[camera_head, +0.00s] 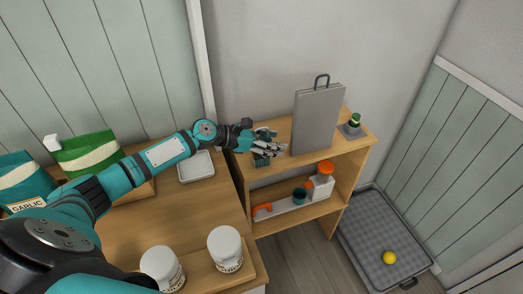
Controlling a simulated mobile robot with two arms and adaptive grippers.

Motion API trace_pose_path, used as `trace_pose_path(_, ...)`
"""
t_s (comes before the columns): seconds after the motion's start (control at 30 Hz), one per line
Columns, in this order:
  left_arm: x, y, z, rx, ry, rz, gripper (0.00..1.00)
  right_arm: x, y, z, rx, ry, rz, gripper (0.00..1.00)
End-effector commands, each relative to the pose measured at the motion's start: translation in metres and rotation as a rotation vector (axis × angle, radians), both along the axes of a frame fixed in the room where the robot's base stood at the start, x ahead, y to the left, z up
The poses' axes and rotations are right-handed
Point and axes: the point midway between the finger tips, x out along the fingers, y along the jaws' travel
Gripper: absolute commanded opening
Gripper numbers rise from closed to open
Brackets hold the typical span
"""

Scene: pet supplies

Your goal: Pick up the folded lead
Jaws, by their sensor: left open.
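My left gripper (270,148) is open, over the left part of the wooden shelf unit's top. A small dark green shape (261,159) shows right by its fingers; I cannot tell whether this is the folded lead or part of the gripper. The fingers hide much of that spot, and contact cannot be made out. My right gripper is not in view.
A grey upright board with a handle (318,120) stands right of the gripper on the shelf unit (358,145). A small green-topped item (354,122) stands farther right. White jars (225,248) stand on the left counter.

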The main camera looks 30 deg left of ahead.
Motion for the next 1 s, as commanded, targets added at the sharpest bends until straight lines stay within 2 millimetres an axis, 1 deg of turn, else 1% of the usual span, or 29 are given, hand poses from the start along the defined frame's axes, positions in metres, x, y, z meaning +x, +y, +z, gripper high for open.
trace_pose_path(0.03, -0.0002, 0.0002, -0.0001, 0.0, 0.0, 0.0, 0.56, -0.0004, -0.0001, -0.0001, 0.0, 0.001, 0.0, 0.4)
trace_pose_path(0.07, -0.0002, 0.0002, 0.0, 0.0, 0.0, 0.0, 0.52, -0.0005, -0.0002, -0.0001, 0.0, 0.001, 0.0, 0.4)
trace_pose_path(0.4, -0.0004, 0.0002, 0.0001, -0.001, 0.001, 0.0, 0.07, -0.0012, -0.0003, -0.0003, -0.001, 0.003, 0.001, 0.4)
trace_pose_path(0.47, -0.0004, 0.0002, 0.0001, -0.001, 0.001, 0.0, 0.0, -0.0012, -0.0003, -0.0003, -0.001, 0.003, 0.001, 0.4)
trace_pose_path(1.0, -0.0001, 0.0003, 0.0011, -0.001, -0.001, 0.0, 0.0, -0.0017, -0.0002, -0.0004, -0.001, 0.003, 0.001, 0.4)
